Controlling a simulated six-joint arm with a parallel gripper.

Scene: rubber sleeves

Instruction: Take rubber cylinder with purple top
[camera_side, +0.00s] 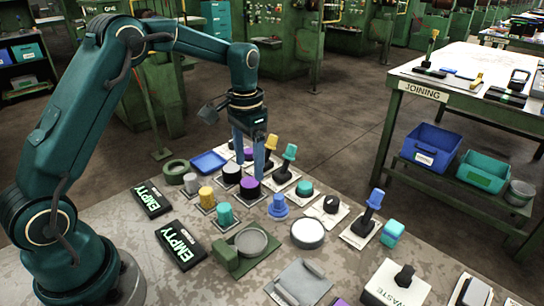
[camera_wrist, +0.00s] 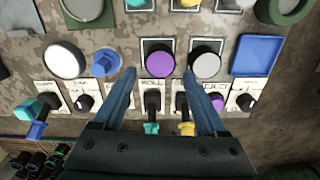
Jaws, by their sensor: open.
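The rubber cylinder with purple top (camera_side: 250,188) stands upright on a dark square pad on the bench, its body black. In the wrist view its round purple top (camera_wrist: 160,62) shows between the two blue fingertips. My gripper (camera_side: 248,167) points down with its fingers apart; it also shows in the wrist view (camera_wrist: 160,75). In the side view the fingertips are close to the cylinder, at or just behind its top. I cannot tell whether either finger touches it.
A black cylinder with a pale top (camera_wrist: 205,64) stands close to the right fingertip. A blue flanged piece (camera_wrist: 106,62) is left of the left finger. Knobs and levers on white plates (camera_wrist: 152,103) line the near side. A blue tray (camera_side: 208,162) lies behind.

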